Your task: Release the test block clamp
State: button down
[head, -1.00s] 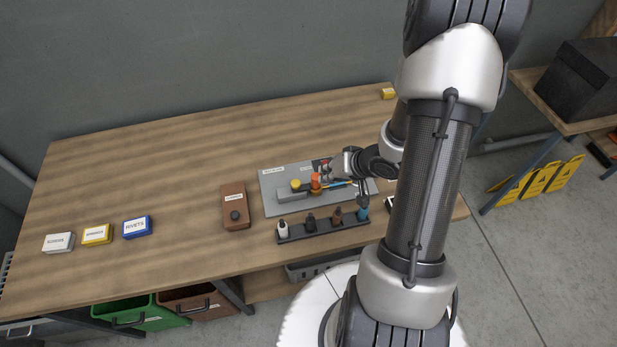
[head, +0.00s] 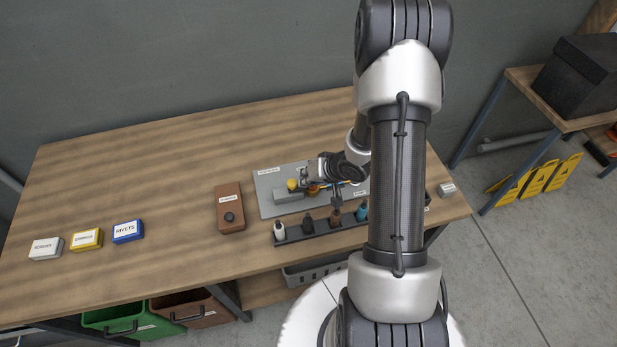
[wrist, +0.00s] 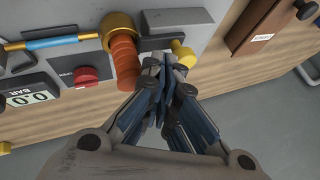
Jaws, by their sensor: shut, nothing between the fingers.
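The grey test plate (head: 264,207) lies on the bench with a grey block (head: 288,195) and a yellow knob (head: 292,184) on it. In the wrist view, an orange ridged handle (wrist: 124,58) stands just left of my fingertips. The yellow knob (wrist: 184,53), on a grey bar, is just right of them. No label marks which part is the clamp. My gripper (wrist: 165,62) is shut and empty between the two; contact with either cannot be told. In the head view my gripper (head: 304,178) is over the plate and hides part of the orange handle (head: 313,190).
A rack (head: 292,238) of several small bottles stands in front of the plate. A brown labelled box (head: 230,207) is to its left. In the wrist view, a red button (wrist: 84,75), a 0.0 bar gauge (wrist: 30,97) and a blue rod (wrist: 62,42) are on the left.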

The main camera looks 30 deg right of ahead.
aim_at(290, 182)
jog(key=a, duration=0.1)
jog(key=w+a, duration=0.1)
jog(key=a, duration=0.1)
jog(key=shift+a, duration=0.25)
jog(key=shift+r, duration=0.1)
